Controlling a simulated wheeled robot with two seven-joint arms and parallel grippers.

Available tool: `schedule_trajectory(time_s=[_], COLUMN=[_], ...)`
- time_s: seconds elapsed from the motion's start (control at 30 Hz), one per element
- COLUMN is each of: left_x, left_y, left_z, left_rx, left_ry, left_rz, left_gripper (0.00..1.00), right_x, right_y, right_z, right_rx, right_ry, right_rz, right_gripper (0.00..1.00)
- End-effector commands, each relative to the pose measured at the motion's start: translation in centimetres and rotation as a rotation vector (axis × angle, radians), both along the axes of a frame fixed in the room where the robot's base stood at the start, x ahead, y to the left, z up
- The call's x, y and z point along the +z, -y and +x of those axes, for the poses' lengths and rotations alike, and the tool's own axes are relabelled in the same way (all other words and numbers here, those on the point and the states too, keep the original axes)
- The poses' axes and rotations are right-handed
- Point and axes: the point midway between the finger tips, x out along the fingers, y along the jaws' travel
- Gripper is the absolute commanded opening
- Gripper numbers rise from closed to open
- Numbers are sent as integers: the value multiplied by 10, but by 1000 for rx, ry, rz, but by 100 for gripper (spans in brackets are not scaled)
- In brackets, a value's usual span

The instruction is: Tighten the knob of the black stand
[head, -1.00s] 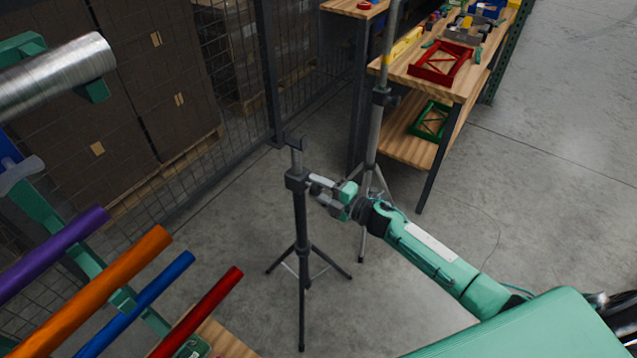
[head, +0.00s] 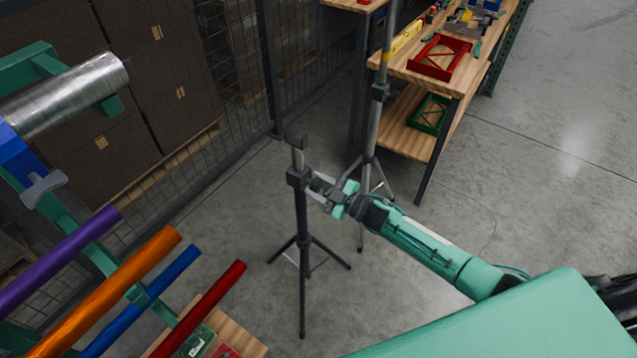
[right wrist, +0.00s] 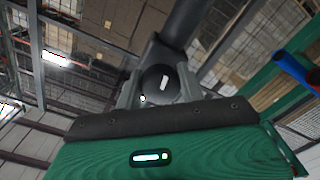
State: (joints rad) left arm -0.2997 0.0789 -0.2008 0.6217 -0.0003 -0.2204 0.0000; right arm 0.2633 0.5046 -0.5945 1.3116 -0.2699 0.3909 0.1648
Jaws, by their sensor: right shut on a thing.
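The black stand (head: 302,222) is an upright tripod in the middle of the head view, with a collar near its top and a thin grey rod above it. My right gripper (head: 318,186) reaches in from the right at the collar's height. In the right wrist view, its two fingers (right wrist: 158,88) close on either side of the dark round knob (right wrist: 160,78), beside the stand's dark tube (right wrist: 188,22). The fingers hide much of the knob in the head view. My left gripper is in neither view now.
A taller grey stand (head: 374,135) rises close behind the black stand. A wooden bench (head: 452,88) with a red frame is at the back right. Coloured bars (head: 105,290) and a metal roll (head: 70,95) on a green rack fill the left. A mesh fence runs behind.

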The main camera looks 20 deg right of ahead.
Motion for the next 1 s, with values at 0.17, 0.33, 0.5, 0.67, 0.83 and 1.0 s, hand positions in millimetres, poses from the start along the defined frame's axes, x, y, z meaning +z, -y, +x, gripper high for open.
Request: schedule_trajectory(time_s=[0.17,0.33,0.5,0.67,0.83,1.0], left_x=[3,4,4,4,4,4], left_y=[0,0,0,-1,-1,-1], left_z=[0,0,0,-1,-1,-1], left_rx=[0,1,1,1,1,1], left_ry=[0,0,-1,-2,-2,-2], left_rz=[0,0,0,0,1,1], left_gripper=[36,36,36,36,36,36], right_x=[0,-1,-2,-2,-2,-1], right_y=[1,1,0,0,0,0], right_z=[0,0,0,-1,-1,0], right_rx=[-1,-2,-1,-1,-1,0], right_ry=[-39,-58,-63,-63,-62,-61], right_rz=[48,70,75,75,75,75], right_gripper=[16,16,16,16,53,61])
